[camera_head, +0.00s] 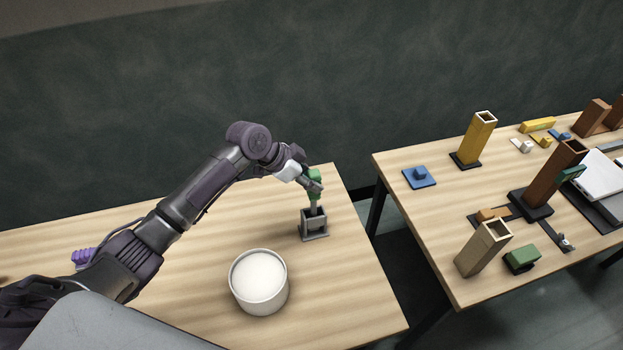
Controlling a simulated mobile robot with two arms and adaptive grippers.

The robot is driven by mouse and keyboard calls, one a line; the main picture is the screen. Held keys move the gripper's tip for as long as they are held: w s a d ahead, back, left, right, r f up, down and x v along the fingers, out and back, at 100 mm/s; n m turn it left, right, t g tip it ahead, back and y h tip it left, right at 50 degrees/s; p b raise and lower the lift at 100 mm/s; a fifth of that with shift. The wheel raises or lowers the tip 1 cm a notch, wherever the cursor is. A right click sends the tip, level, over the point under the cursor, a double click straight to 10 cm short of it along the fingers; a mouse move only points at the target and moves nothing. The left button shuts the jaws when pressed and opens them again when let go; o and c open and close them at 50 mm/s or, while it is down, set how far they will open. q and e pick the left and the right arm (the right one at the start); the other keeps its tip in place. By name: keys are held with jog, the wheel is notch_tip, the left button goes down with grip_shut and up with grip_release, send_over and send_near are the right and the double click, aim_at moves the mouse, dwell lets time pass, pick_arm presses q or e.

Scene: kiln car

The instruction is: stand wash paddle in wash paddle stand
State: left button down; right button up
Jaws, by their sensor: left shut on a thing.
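The wash paddle (314,200) has a green handle and a paler lower part. It is roughly upright. My left gripper (313,184) is shut on the wash paddle near the green handle and hides part of it. The wash paddle stand (315,233) is a small grey open holder on the left table, directly below the gripper. The paddle's lower end is at the stand's dark opening. I cannot tell how deep it sits or whether it touches the bottom. My right gripper is not in view.
A white round tub (259,303) stands on the left table (348,290), in front of the stand. A purple object (83,258) lies at the left. A gap separates this table from the right table, which holds a yellow column (479,138), a beige column (480,250) and a green block (521,259).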

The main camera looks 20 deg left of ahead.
pick_arm(q)
jog(key=c, duration=0.8)
grip_release()
jog(key=shift+o, duration=0.2)
jog(key=p+v, duration=0.6)
jog(key=v, duration=0.2)
dwell(1.0)
jog(key=v, duration=1.2)
jog(key=shift+f, duration=0.1)
dwell(0.7)
